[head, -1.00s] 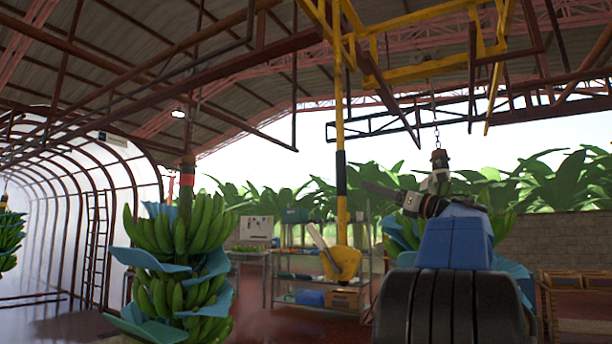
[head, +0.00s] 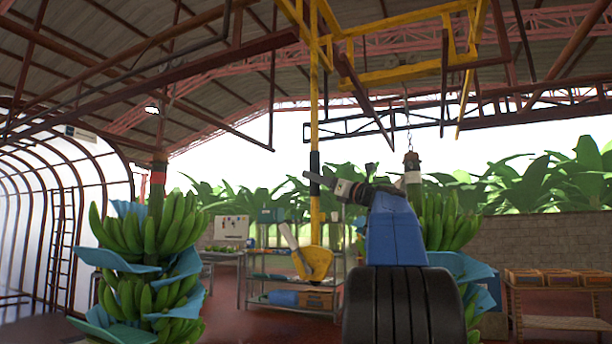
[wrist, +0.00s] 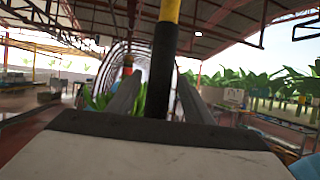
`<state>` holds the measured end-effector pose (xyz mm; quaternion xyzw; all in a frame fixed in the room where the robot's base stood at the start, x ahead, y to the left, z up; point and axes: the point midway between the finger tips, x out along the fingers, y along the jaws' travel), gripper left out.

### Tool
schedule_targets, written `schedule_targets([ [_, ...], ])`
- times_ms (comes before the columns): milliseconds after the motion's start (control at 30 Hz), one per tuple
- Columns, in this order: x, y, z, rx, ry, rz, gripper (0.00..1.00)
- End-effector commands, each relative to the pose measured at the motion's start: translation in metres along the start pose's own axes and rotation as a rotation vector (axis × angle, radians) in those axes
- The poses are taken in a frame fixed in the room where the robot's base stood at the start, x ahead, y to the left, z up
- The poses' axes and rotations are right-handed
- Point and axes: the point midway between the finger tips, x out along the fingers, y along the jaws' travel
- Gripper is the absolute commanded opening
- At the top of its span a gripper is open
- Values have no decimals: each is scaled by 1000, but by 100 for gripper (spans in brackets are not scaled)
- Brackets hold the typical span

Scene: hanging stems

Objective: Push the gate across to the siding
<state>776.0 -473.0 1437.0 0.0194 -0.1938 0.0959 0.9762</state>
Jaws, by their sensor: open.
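The yellow pole (head: 314,100) with a black band hangs from the yellow overhead frame (head: 405,75), which I take to be the gate. A yellow piece (head: 312,263) with a pale lever is at its lower end. My gripper (head: 309,178) is at the pole's black band in the head view. In the wrist view the open fingers of my gripper (wrist: 158,95) stand either side of the black part of the pole (wrist: 160,75). I cannot tell whether either finger touches it. The siding is not clearly told apart among the overhead rails.
A banana bunch with blue sheets (head: 150,240) hangs at the left, and another (head: 445,225) hangs behind my arm. A metal shelf (head: 270,290) stands beyond the pole. A wooden rack (head: 560,300) is at the right. Red floor shows between them.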

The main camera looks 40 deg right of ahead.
Motion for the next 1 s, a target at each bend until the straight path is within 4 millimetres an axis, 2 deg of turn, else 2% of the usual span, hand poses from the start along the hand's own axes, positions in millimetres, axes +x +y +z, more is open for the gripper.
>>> schedule_targets([
  [100,20,1,0,0,-1,3,46],
  [300,41,1,0,-1,0,2,46],
  [733,48,0,0,0,-1,0,46],
  [900,48,0,0,-1,-1,0,6],
  [933,48,0,0,-1,-1,0,0],
  [1000,48,0,0,0,-1,0,0],
])
